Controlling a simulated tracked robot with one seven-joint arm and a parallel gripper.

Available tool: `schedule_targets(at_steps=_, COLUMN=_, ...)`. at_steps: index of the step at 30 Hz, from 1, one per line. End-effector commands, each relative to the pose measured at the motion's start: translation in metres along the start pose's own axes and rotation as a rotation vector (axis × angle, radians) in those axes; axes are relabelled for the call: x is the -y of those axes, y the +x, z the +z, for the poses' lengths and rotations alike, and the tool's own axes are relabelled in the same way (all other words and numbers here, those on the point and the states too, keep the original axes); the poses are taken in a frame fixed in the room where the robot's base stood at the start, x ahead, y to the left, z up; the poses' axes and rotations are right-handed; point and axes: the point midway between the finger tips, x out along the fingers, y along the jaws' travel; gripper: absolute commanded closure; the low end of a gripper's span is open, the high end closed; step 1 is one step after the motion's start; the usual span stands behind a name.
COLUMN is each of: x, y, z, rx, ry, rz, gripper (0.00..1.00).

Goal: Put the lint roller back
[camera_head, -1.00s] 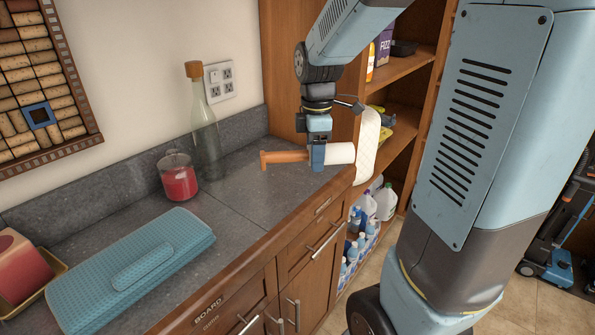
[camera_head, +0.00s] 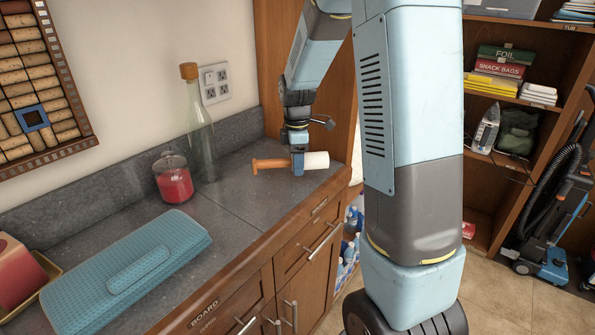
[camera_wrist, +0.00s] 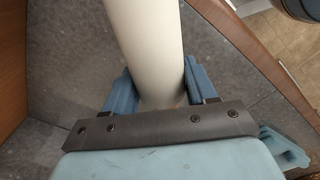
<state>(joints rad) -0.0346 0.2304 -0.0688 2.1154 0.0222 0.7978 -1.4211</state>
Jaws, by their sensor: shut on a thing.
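The lint roller has an orange-brown handle (camera_head: 269,163) and a white roll (camera_head: 316,160). It lies level, handle to the left, close above or on the far right end of the grey counter (camera_head: 235,205); I cannot tell whether it touches. My gripper (camera_head: 298,163) points down and is shut on the lint roller between handle and roll. In the wrist view the white roll (camera_wrist: 145,45) runs up from between the two blue fingers. The handle is hidden there.
A red candle jar (camera_head: 173,180) and a tall corked bottle (camera_head: 200,130) stand at the counter's back. A blue folded mat (camera_head: 130,275) lies at the front left. Shelves (camera_head: 500,85) and a vacuum cleaner (camera_head: 550,235) stand at the right. The counter between the mat and my gripper is clear.

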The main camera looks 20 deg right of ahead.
Motion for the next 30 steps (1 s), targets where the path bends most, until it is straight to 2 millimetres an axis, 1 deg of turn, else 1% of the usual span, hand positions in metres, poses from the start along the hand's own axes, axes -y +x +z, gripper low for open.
schedule_targets(at_steps=5, x=-0.006, y=0.007, z=-0.001, rx=0.000, ry=0.000, rz=0.000, gripper=0.82)
schedule_targets(at_steps=12, x=-0.006, y=0.036, z=-0.001, rx=0.000, ry=0.002, rz=-0.002, gripper=0.82)
schedule_targets(at_steps=23, x=-0.006, y=0.040, z=-0.001, rx=0.000, ry=0.001, rz=0.001, gripper=0.82)
schedule_targets(at_steps=24, x=-0.006, y=0.039, z=-0.001, rx=0.000, ry=0.001, rz=0.001, gripper=0.40)
schedule_targets(at_steps=30, x=-0.006, y=0.039, z=-0.001, rx=0.000, ry=0.000, rz=0.001, gripper=0.21)
